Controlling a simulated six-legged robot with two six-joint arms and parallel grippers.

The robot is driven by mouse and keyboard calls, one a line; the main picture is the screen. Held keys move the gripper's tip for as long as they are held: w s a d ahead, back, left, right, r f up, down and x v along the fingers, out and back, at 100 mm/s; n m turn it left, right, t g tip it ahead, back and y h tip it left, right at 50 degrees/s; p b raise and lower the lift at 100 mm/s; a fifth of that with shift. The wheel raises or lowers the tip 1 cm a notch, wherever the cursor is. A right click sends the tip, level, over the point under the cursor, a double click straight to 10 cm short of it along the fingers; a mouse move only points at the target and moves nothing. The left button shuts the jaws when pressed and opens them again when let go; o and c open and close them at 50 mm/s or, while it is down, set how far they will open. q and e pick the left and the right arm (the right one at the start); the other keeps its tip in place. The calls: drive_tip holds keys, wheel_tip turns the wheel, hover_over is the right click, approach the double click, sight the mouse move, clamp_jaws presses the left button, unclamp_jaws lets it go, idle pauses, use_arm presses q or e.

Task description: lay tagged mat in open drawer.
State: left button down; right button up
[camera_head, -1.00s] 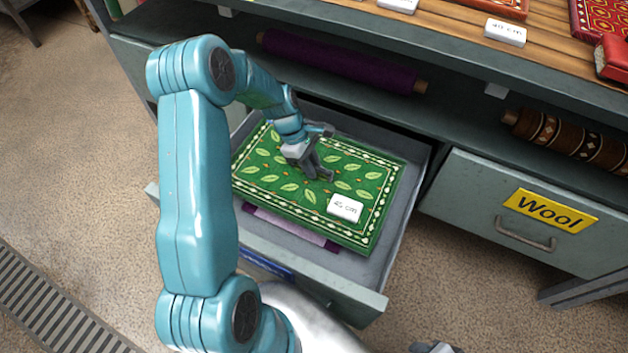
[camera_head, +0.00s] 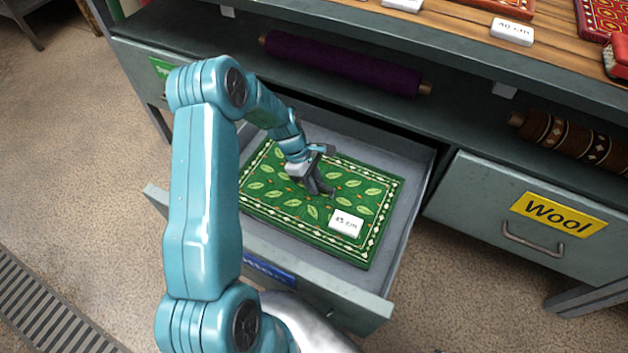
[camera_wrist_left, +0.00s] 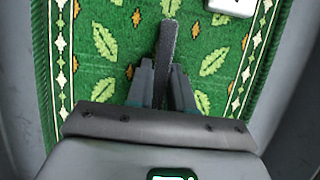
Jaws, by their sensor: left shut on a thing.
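The green leaf-patterned mat (camera_head: 275,205), with a white tag reading 45 cm (camera_head: 345,223), is flat inside the open drawer (camera_head: 405,230). It fits within the drawer walls, with a gap at its right. I cannot tell whether it rests fully on the drawer floor. My left gripper (camera_head: 323,188) points down at the mat's middle. In the left wrist view its fingers (camera_wrist_left: 163,85) are shut on a dark strip standing over the mat (camera_wrist_left: 105,45); the tag (camera_wrist_left: 232,6) shows at the top. My right gripper is out of view.
The drawer front has a partly hidden blue label (camera_head: 270,268). A closed drawer marked Wool (camera_head: 530,225) is at right. A purple roll (camera_head: 340,62) and a brown patterned roll (camera_head: 580,145) lie on the shelf above. A floor grate (camera_head: 50,315) is at lower left.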

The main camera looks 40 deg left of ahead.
use_arm(q)
drive_tip(key=c, duration=1)
unclamp_jaws()
drive_tip(key=p+v, duration=0.4)
drive_tip(key=v, duration=0.8)
drive_tip(key=shift+r, duration=0.5)
drive_tip(key=shift+d, duration=0.1)
